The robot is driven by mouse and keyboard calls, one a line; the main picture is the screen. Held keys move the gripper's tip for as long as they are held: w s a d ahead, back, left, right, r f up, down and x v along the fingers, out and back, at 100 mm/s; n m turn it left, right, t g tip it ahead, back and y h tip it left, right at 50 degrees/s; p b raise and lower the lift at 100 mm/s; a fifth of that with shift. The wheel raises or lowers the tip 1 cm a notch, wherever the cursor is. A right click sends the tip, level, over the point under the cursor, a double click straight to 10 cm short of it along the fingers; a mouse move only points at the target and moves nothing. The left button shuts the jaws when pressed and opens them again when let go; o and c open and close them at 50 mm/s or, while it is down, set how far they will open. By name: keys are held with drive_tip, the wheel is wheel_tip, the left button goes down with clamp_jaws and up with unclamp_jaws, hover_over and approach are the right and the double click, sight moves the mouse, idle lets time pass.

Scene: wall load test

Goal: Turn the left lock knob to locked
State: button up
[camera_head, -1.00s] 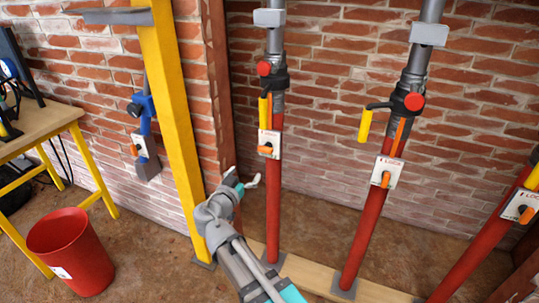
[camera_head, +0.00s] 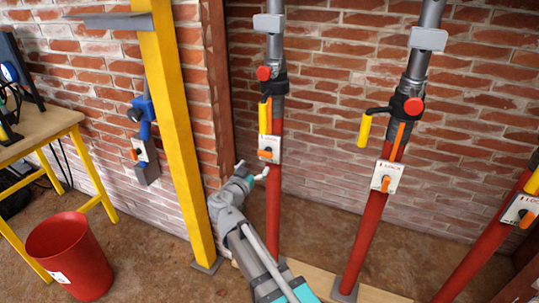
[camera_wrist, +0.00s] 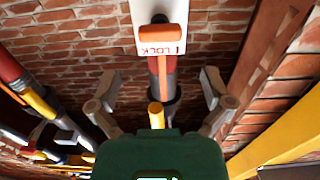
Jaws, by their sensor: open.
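The left lock knob (camera_head: 265,153) is an orange handle on a white plate (camera_head: 275,143) on the left red post. It looks roughly horizontal across the plate. In the wrist view the knob (camera_wrist: 163,38) is at the top centre, in front of the plate (camera_wrist: 135,10), whose LOCK lettering appears upside down. My gripper (camera_head: 251,169) is just below and left of the plate in the head view. In the wrist view my gripper (camera_wrist: 159,90) is open, its two fingers wide apart, and the knob is beyond them. I see no contact with the knob.
The middle post (camera_head: 363,236) and right post (camera_head: 481,247) carry similar orange knobs. A yellow column (camera_head: 178,130) stands close left of my arm. A yellow handle (camera_wrist: 156,115) projects from the left post. A red bin (camera_head: 70,255) stands at lower left.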

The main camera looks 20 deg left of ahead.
sight(264, 155)
drive_tip(key=w, duration=0.7)
drive_tip(key=shift+w+d, duration=0.3)
drive_tip(key=shift+w, duration=0.05)
